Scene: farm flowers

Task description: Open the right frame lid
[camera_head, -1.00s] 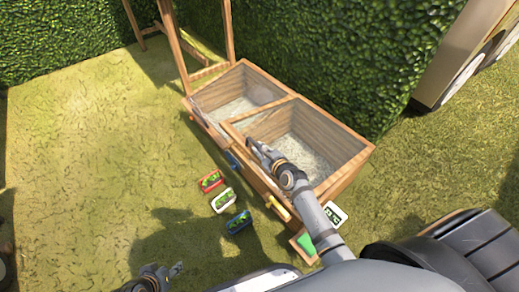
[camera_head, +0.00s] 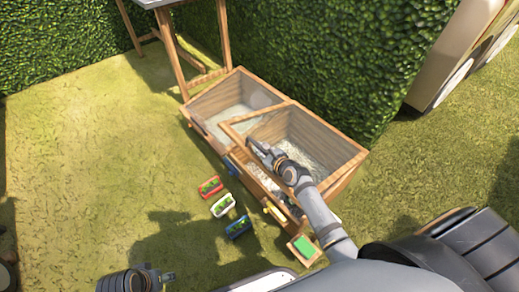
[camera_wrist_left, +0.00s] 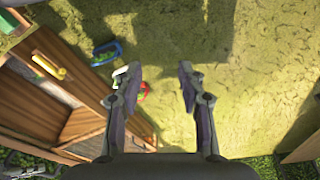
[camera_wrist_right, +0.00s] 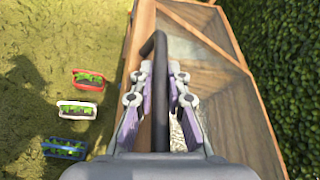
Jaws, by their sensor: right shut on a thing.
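The wooden cold frame (camera_head: 345,178) has two compartments with pale gravelly floors. Over the right compartment lies a wood-edged clear lid (camera_wrist_right: 225,92), seen best in the right wrist view; its exact tilt is hard to tell. My right gripper (camera_head: 258,149) is at the front edge of the right compartment. In the right wrist view (camera_wrist_right: 160,85) its fingers are closed around a dark upright handle (camera_wrist_right: 160,50). My left gripper (camera_wrist_left: 155,85) is open and empty in the left wrist view, over the grass. In the head view it is at the bottom left (camera_head: 168,277).
A red planter (camera_head: 209,187), a white planter (camera_head: 222,205) and a blue planter (camera_head: 238,227) stand on the grass in front. A green item (camera_head: 304,247) lies by the frame's near end. A hedge (camera_head: 330,60) stands close behind. The grass at left is open.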

